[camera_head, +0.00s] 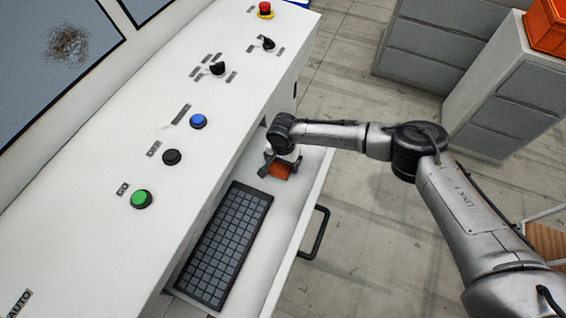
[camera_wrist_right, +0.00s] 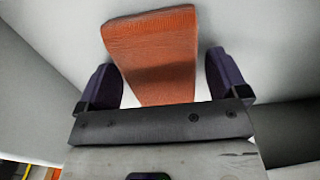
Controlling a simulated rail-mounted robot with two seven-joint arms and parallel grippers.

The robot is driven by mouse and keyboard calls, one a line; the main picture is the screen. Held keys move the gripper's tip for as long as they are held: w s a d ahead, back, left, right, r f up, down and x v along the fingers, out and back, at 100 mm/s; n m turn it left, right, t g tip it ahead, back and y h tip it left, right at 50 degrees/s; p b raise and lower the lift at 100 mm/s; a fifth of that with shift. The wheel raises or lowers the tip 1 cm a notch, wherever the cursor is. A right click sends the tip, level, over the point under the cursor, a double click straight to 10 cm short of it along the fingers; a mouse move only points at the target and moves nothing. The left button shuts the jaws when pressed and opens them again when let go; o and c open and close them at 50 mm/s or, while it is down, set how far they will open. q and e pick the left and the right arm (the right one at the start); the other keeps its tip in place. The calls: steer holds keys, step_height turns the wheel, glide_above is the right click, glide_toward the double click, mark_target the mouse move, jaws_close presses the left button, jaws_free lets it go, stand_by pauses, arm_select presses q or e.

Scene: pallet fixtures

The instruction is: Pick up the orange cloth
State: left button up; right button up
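The orange cloth (camera_head: 281,170) is a small folded rectangle on the white pull-out shelf (camera_head: 292,207), just beyond the keyboard's far end. My right gripper (camera_head: 280,168) is down at the cloth, partly covering it. In the right wrist view the cloth (camera_wrist_right: 155,55) lies between the two dark fingers of my right gripper (camera_wrist_right: 163,80). The fingers are apart, with a gap showing on each side of the cloth. I cannot tell how high the fingertips are above the shelf. My left gripper is not in view.
A dark keyboard (camera_head: 225,245) lies on the shelf beside the cloth. The sloped console (camera_head: 150,120) with buttons and knobs rises on the left. A black handle (camera_head: 318,233) sticks out of the shelf front. Grey drawer cabinets (camera_head: 500,100) and an orange crate (camera_head: 546,25) stand at upper right.

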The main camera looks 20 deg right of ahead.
steer(key=c, duration=0.8)
step_height(320, 180, up, 10)
steer(key=shift+p, duration=0.45)
